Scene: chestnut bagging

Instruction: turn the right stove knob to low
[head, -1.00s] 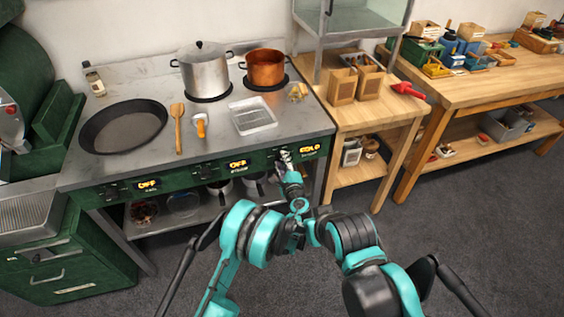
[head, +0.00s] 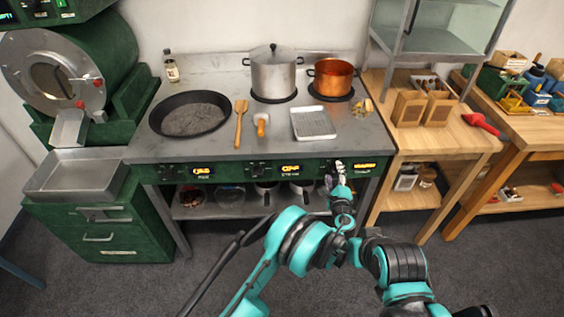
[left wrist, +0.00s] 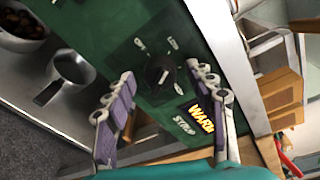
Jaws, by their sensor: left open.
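The right stove knob (left wrist: 160,76) is a dark round dial with a pale pointer mark on the green front panel. In the left wrist view the lit display (left wrist: 200,117) beside it reads WARM. My left gripper (left wrist: 160,74) is open, with one finger on each side of the knob; I cannot tell whether they touch it. In the head view my left gripper (head: 338,174) is at the panel, just left of the right display (head: 366,165), and hides the knob. My right gripper is not visible.
A wooden table (head: 445,131) stands close on the right. Saucepans sit on the shelf below.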

